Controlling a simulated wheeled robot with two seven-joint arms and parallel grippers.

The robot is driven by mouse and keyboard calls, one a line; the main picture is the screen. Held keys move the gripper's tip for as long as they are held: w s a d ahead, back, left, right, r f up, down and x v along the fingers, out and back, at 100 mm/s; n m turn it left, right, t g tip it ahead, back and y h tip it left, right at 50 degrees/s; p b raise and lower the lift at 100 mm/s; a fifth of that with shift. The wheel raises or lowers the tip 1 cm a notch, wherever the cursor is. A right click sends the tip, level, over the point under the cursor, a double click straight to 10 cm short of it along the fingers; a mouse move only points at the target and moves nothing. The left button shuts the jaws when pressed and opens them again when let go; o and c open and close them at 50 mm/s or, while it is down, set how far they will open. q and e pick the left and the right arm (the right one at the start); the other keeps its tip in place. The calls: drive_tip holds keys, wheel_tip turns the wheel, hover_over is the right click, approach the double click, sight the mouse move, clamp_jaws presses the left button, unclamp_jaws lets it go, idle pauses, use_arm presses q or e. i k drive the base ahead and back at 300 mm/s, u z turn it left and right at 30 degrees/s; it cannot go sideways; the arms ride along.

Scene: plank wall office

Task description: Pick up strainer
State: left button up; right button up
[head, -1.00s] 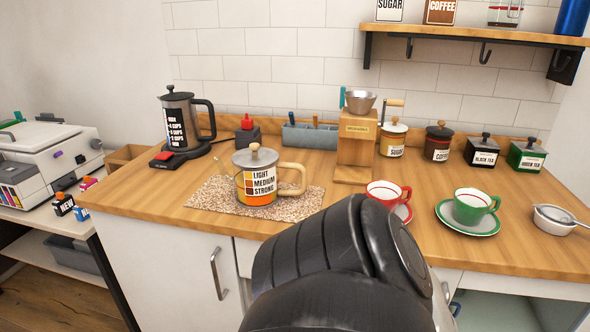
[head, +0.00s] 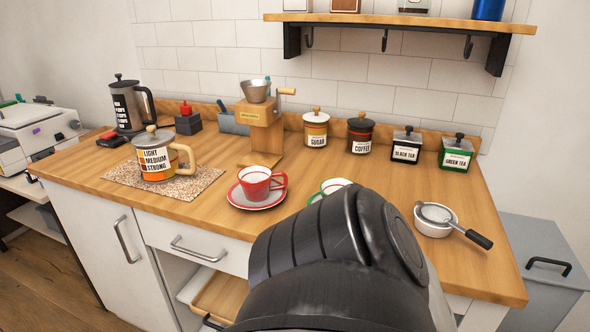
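The strainer (head: 437,213) has a round metal mesh head and a black handle (head: 478,239). It rests on top of a small white bowl (head: 432,227) at the right end of the wooden counter, with the handle pointing to the lower right. A large dark arm link of mine fills the lower middle of the head view and ends left of the bowl. Neither of my grippers shows, so whether they are open or shut is hidden.
A red cup (head: 256,184) on a saucer stands mid-counter; a green cup (head: 336,186) is partly hidden by my arm. Several canisters line the back, including the green tea tin (head: 456,154). A grey bin (head: 545,255) stands right of the counter.

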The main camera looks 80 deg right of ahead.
sight(436, 215)
drive_tip(key=k, duration=1.25)
drive_tip(key=z, duration=0.4)
